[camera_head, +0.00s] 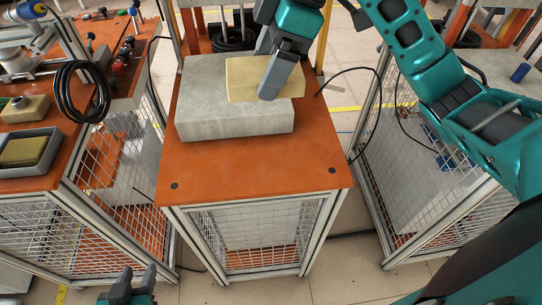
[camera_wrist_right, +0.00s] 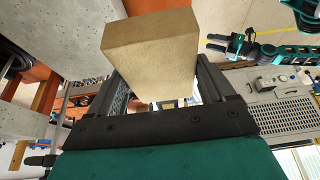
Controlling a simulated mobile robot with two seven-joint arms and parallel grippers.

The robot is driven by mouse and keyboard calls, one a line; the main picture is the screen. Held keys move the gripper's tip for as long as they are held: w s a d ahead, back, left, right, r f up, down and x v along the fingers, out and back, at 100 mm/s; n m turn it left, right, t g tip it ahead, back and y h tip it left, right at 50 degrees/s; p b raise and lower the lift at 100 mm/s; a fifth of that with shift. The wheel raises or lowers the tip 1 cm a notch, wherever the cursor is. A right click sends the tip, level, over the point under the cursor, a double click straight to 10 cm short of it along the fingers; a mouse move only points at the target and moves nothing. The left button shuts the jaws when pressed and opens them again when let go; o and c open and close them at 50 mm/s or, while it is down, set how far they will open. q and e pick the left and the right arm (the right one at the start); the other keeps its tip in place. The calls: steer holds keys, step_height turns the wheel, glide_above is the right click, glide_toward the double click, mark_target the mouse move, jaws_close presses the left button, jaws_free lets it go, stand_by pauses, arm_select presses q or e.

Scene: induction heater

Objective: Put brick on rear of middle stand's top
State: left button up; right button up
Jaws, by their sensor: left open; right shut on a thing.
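The brick (camera_head: 241,82) is a tan block at the back of the middle stand, in front of or over the large grey concrete block (camera_head: 205,105). The concrete block rests on the orange top (camera_head: 255,170) of the middle stand. My right gripper (camera_head: 270,88) is shut on the brick. In the right wrist view the brick (camera_wrist_right: 150,55) sits between the two dark fingers. I cannot tell whether the brick touches the concrete block. My left gripper (camera_head: 130,287) is open and empty, low in front of the stand.
A left stand carries a grey tray (camera_head: 28,152) with a tan block in it and a coiled black cable (camera_head: 82,92). A right stand has a blue cylinder (camera_head: 519,73) on top. The front half of the middle stand's orange top is clear.

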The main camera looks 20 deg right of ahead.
step_height(320, 180, down, 19)
steer(key=b, duration=0.3)
steer(key=shift+s+f, duration=0.15)
steer(key=shift+f, duration=0.35)
steer(key=shift+f, duration=0.15)
steer(key=o, duration=1.1)
steer(key=p+v, duration=0.1)
steer(key=v, duration=1.1)
steer(key=shift+s, duration=0.15)
